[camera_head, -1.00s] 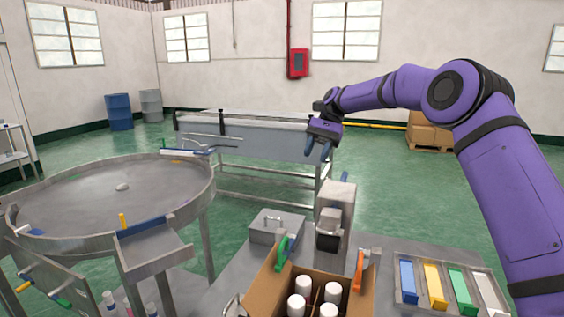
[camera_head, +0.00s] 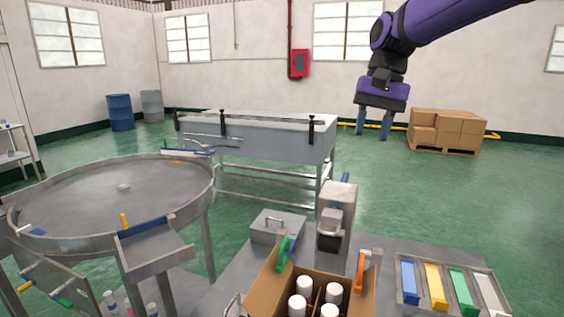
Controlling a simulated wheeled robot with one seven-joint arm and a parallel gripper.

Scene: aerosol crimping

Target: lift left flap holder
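An open cardboard box (camera_head: 262,291) with several white-capped cans stands at the bottom centre. A green holder (camera_head: 285,252) sits at its left side, by the left flap. An orange holder (camera_head: 362,267) sits at its right side. My gripper (camera_head: 374,126) hangs in the air, fingers pointing down, well above the box and apart from both holders. Its two blue fingers are spread with nothing between them. How the green holder grips the flap is too small to tell.
A grey crimping machine (camera_head: 337,208) and a lidded metal box (camera_head: 277,227) stand behind the cardboard box. A tray (camera_head: 456,309) of coloured pieces lies to the right. A round metal table (camera_head: 80,195) fills the left. Free air surrounds my gripper.

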